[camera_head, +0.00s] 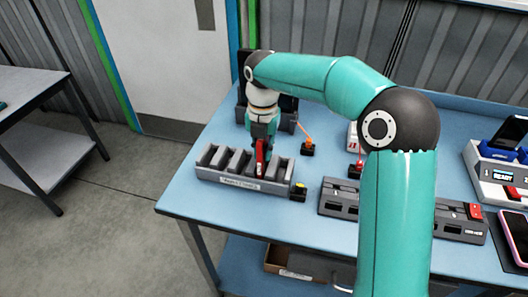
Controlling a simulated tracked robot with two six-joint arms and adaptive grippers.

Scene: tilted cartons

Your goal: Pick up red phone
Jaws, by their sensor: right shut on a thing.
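The red phone (260,157) stands upright as a narrow red strip at a slot of the grey slotted rack (238,182). My right gripper (262,148) points down from above the rack and is shut on the red phone. Its fingers hide part of the phone, and I cannot tell whether the phone's lower end is still inside the slot. My left gripper is not in view.
A pink-edged phone (516,236) and a device reading READY (498,178) are at the far right. The blue table (262,222) is bare in front of the rack.

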